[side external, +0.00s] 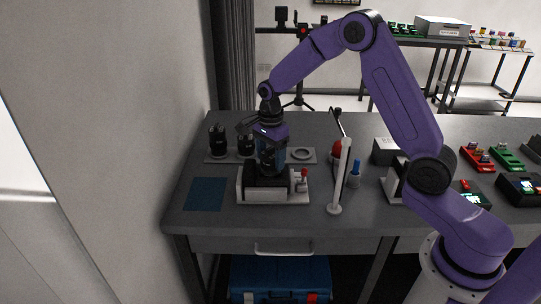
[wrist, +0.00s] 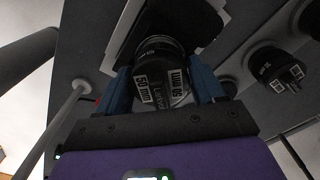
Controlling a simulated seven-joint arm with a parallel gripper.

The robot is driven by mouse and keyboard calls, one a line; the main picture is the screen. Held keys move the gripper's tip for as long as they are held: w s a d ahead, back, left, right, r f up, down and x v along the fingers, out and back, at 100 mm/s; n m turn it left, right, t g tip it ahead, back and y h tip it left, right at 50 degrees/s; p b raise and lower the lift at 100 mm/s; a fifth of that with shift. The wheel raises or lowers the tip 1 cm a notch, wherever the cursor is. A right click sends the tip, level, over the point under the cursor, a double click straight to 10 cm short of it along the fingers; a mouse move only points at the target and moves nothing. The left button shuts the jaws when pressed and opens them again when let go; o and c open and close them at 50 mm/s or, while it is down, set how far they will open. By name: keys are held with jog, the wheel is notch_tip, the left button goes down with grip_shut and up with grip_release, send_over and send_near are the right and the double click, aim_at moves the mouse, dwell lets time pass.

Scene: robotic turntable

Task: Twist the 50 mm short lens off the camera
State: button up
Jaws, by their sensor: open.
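The black short lens (wrist: 158,50), with white "50 mm" labels, points up from the camera in the wrist view. The dark camera body (side external: 263,178) sits in a white cradle (side external: 240,192) on the table in the side view. My gripper (wrist: 163,88) is open, its blue fingers on either side of the lens; I cannot tell whether either touches it. In the side view my gripper (side external: 270,157) points down over the camera and hides most of the lens.
A grey rack (side external: 302,154) behind the camera holds two dark lenses (side external: 217,138) at its left and has an empty ring-shaped place at its right. A white post (side external: 341,175) stands right of the cradle, near a blue bottle (side external: 354,175). A blue mat (side external: 205,193) lies at left.

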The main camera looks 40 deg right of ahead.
jog(key=shift+c, duration=0.3)
jog(key=c, duration=0.8)
jog(key=shift+n, duration=1.6)
jog(key=shift+n, duration=1.6)
jog(key=shift+n, duration=1)
